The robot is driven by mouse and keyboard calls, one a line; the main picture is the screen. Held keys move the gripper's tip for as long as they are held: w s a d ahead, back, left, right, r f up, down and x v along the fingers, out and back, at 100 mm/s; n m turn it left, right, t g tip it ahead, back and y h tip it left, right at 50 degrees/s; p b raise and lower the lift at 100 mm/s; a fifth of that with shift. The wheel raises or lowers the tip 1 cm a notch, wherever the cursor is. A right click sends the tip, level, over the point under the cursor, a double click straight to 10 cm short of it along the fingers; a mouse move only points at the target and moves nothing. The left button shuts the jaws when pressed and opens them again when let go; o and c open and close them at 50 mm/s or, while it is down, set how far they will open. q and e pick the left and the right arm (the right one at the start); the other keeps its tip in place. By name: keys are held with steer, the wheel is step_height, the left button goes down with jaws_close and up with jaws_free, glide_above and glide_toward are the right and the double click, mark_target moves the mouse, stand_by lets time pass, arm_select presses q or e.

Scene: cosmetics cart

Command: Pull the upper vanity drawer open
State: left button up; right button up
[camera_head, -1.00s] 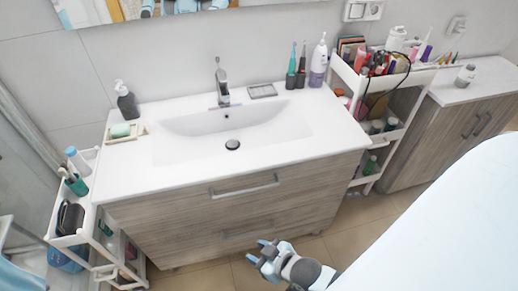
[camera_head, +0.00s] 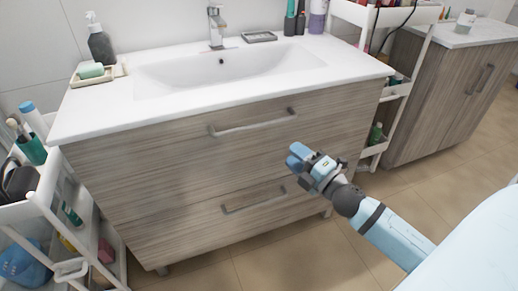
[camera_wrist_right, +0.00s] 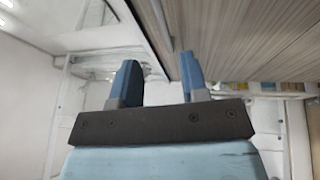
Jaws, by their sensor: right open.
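The wood-grain vanity has an upper drawer (camera_head: 190,150) that is closed, with a grey bar handle (camera_head: 252,125) near its top. The lower drawer (camera_head: 190,220) is closed too, with its own handle (camera_head: 254,201). My right gripper (camera_head: 296,156) is in front of the upper drawer, below and to the right of its handle, and not touching the handle. In the right wrist view its two blue fingers (camera_wrist_right: 160,82) are apart with nothing between them, and the wood front (camera_wrist_right: 240,40) lies close above right. My left gripper is not in view.
A white sink top (camera_head: 110,112) covers the vanity. A white cart (camera_head: 50,205) with toiletries stands at left, another white cart (camera_head: 410,65) at right. A wooden cabinet (camera_head: 440,110) stands farther right. The tiled floor (camera_head: 290,255) in front is clear.

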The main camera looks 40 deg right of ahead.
mark_target(261, 127)
steer(key=shift+n, duration=0.6)
steer(key=x, duration=1.4)
steer(key=shift+d+b, duration=0.1)
steer(key=shift+b, duration=0.3)
jaws_close()
